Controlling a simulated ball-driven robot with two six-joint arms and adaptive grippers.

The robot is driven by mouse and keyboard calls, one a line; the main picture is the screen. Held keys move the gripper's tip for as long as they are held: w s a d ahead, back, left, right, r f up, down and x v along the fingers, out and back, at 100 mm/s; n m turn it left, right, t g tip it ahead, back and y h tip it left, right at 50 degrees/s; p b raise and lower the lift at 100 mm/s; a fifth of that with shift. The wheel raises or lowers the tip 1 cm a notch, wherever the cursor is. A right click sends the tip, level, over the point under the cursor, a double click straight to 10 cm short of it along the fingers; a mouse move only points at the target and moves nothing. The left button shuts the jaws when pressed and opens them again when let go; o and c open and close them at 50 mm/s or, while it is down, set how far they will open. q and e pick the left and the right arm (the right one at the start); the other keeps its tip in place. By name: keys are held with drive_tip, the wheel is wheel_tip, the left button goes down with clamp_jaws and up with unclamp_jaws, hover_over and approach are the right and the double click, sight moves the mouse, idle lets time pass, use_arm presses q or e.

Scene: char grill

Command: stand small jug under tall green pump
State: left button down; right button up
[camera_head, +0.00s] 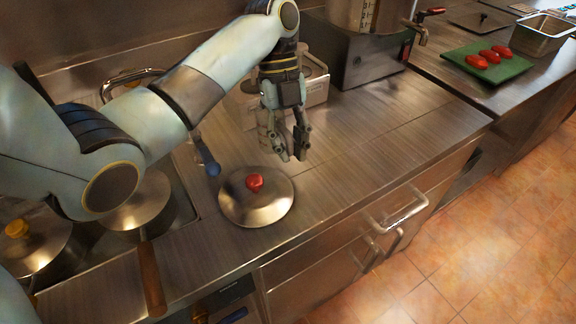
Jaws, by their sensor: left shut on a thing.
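My left gripper (293,152) hangs over the steel counter (350,160), fingers pointing down, to the upper right of the lid. Its fingers are shut on a faint, see-through thing (266,130) that seems to be the small jug. Its outline is hard to make out, and the gripper hides part of it. I cannot tell whether it touches the counter. I do not see a tall green pump. My right gripper is not in view.
A domed lid with a red knob (256,183) and a blue-handled utensil (207,158) lie nearby. A pale bin (316,85) and a steel appliance (365,62) stand behind. Pans are at left; a green board (487,62) is far right. The counter's right part is clear.

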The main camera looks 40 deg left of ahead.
use_arm(q)
drive_tip(key=shift+s+a+f, duration=0.1)
drive_tip(key=shift+a+f, duration=0.1)
drive_tip(key=shift+f, duration=0.35)
wheel_tip(320, 180, down, 2)
drive_tip(key=shift+f+p, duration=0.25)
drive_tip(key=shift+p, duration=0.05)
drive_tip(key=shift+f, duration=0.25)
drive_tip(key=c, duration=1.8)
unclamp_jaws()
drive_tip(key=shift+f, duration=0.15)
drive_tip(key=o, duration=0.4)
drive_tip(key=shift+o, duration=0.3)
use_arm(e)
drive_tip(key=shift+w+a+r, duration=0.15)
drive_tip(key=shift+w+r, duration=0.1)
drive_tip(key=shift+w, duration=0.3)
